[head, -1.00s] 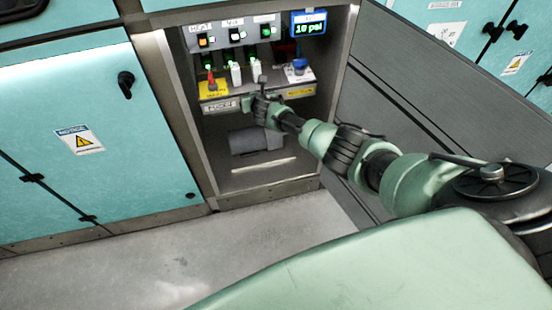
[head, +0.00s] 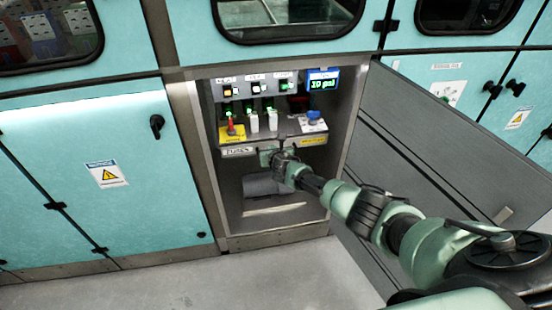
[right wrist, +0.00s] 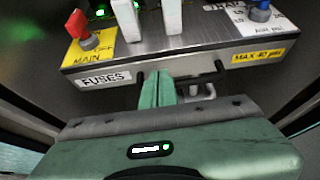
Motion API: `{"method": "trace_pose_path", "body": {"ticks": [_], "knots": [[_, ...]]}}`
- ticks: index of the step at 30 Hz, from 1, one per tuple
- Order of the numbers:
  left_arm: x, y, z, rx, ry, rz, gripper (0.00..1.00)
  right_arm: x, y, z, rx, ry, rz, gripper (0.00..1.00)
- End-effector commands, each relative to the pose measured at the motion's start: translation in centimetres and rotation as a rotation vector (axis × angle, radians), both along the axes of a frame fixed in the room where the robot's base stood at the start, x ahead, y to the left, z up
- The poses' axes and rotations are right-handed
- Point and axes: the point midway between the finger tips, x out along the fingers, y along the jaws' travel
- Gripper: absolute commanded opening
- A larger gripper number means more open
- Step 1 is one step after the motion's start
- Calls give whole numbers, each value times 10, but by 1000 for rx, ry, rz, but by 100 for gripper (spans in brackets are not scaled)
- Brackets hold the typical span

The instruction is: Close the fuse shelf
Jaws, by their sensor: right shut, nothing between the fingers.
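The fuse shelf (head: 282,145) is a metal ledge inside the open cabinet bay, with a "FUSES" label on its front. It carries a red switch, white fuses and a blue knob. It also shows in the right wrist view (right wrist: 133,73), with a dark handle bar on its front. My right gripper (head: 268,155) is shut and empty at the shelf front. In the right wrist view its fingers (right wrist: 158,76) point at the front face, between the label and the handle's right part. Whether they touch is unclear, and so is how far out the shelf stands. My left gripper is out of view.
A panel with lit buttons and a "10 psi" display (head: 322,82) sits above the shelf. A grey cylindrical unit (head: 265,185) lies below it. A large grey door panel (head: 440,150) stands open at right. Teal cabinet doors (head: 80,150) flank the left.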

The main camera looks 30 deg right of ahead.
Motion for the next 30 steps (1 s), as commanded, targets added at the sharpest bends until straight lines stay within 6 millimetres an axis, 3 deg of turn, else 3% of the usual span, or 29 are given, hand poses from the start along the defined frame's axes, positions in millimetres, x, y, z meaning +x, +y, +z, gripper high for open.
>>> {"method": "trace_pose_path", "body": {"ticks": [5, 12, 22, 27, 30], "knots": [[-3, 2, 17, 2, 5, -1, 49, -22, 4, 14, -2, 3, 0, 0], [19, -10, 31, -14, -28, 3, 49, -53, 14, 30, -1, 4, 0, 0], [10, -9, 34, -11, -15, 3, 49, -73, 20, 40, -2, 5, -1, 0], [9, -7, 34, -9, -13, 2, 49, -76, 20, 35, 16, 9, -11, 0], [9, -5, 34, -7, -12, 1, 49, -90, 22, 9, 110, 31, -63, 0]]}}
